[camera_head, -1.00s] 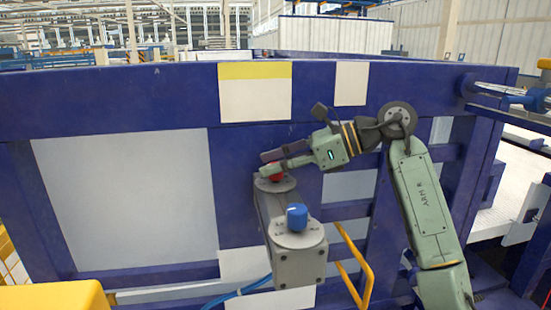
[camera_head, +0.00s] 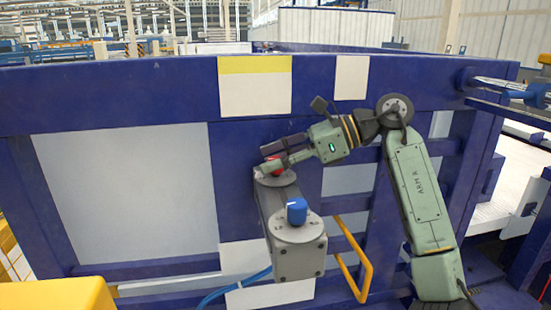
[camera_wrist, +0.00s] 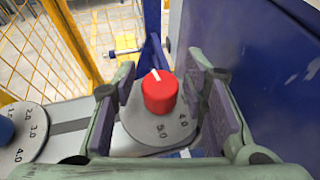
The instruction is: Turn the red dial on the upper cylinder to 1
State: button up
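The red dial (camera_wrist: 160,92) stands on a round grey plate (camera_wrist: 146,125) with 4.0 and 5.0 readable on its near side. A white mark on the dial's top points up and slightly left in the wrist view; the number it faces is not readable. My gripper (camera_wrist: 161,105) is open, with one finger on each side of the dial and a gap showing on both sides.
A blue dial (camera_head: 297,210) on its numbered plate stands at the nearer, lower end of the grey unit. A blue wall (camera_wrist: 255,70) rises close on the right in the wrist view. A yellow mesh fence (camera_wrist: 40,50) is at the left. A yellow rail (camera_head: 352,265) stands right of the unit.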

jog(key=shift+o, duration=0.3)
jog(key=v, duration=1.2)
